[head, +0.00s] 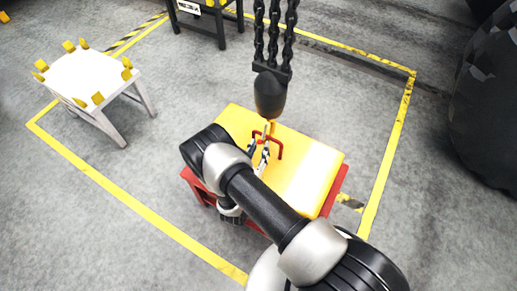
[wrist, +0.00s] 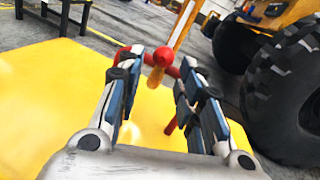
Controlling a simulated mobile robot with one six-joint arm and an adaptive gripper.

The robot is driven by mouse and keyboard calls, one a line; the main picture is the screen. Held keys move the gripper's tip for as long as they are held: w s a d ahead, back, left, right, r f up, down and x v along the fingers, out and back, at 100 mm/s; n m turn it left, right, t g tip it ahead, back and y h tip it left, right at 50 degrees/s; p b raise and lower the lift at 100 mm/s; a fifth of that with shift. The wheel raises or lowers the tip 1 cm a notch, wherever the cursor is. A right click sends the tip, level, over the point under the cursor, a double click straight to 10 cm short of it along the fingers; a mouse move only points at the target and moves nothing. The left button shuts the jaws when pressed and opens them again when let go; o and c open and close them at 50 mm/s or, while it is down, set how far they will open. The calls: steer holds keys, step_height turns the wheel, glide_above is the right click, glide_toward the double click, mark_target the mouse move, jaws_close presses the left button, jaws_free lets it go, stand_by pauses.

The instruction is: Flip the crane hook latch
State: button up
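The crane hook (head: 267,130) hangs below a black block (head: 270,95) on dark chains, low over a yellow casting (head: 310,163). In the wrist view the hook's yellow shank (wrist: 183,24) rises at the top. A red ball (wrist: 163,56) with a short orange peg (wrist: 155,78) shows just beyond my fingertips; it may be the latch.
The casting sits on a red stand (head: 338,190). A white table with yellow pieces (head: 85,78) stands at the left. A dark stand (head: 210,30) is at the back. A large tyre (head: 487,105) is at the right.

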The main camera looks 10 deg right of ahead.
steer(key=shift+r, duration=0.1)
steer(key=v, duration=1.2)
steer(key=shift+w+r, duration=0.1)
steer(key=shift+w, duration=0.05)
steer(key=s+d+r+m+g+h, duration=0.1)
steer(key=d+r+m+g+h, duration=0.1)
steer(key=d+r+m+g, duration=0.45)
steer(key=s+d+r+m+g+h, duration=0.1)
steer(key=d+r+m+g+h, duration=0.15)
steer(key=r+m, duration=0.55)
steer(key=d+r+m+g+h, duration=0.1)
steer(key=d+r+m+g, duration=0.4)
steer(key=r, duration=0.5)
steer(key=s+a+r+m+t+y, duration=0.2)
steer(key=s+r+m+y, duration=1.1)
steer(key=s+r, duration=0.1)
steer(key=shift+s+r+t, duration=0.3)
steer(key=shift+s+r, duration=0.1)
steer(key=shift+r, duration=0.15)
